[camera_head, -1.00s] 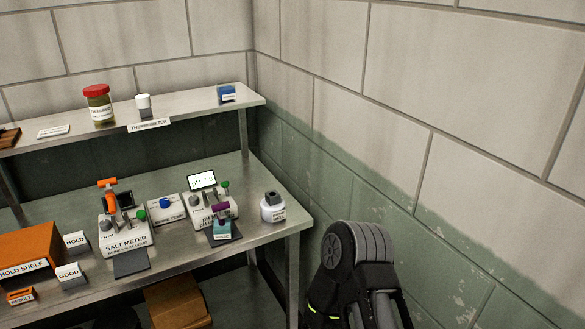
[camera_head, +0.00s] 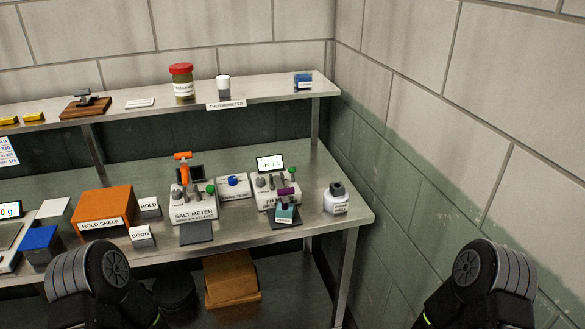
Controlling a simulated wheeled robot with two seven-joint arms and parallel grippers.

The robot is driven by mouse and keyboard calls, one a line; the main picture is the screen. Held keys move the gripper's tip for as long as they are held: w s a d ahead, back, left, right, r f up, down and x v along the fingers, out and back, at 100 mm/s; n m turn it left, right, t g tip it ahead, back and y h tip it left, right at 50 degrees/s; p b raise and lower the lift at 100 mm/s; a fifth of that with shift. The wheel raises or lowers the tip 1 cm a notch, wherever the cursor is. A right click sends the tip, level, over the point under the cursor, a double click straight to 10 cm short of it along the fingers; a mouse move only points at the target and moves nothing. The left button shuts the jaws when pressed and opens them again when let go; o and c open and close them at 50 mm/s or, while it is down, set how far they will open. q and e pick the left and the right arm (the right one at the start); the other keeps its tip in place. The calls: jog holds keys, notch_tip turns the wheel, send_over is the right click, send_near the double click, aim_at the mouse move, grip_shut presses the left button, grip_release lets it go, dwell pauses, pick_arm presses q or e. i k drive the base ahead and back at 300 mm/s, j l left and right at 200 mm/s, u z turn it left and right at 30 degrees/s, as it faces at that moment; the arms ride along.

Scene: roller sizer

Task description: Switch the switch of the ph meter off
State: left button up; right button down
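The pH meter (camera_head: 273,193) is a small white box with a lit display (camera_head: 270,163) behind it. It stands on the right part of the metal table. On its top are small grey knobs or switches, a green knob (camera_head: 293,172) and a purple-topped piece; the switch position is too small to tell. A teal block (camera_head: 285,212) stands in front of it. My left arm shows at the bottom left and my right arm at the bottom right, both in front of the table and well apart from the meter. Neither set of gripper fingers is in view.
The salt meter (camera_head: 193,205) with an orange handle stands left of the pH meter, with a small box with a blue knob (camera_head: 233,187) between them. A white bottle (camera_head: 337,198) stands to the right. An orange hold shelf (camera_head: 104,207) is further left. A shelf (camera_head: 140,113) runs above.

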aim_at(291, 170)
jog(key=i+l+u, duration=0.15)
jog(key=u, duration=0.25)
jog(key=i+l+u, duration=0.15)
jog(key=l+u, duration=0.25)
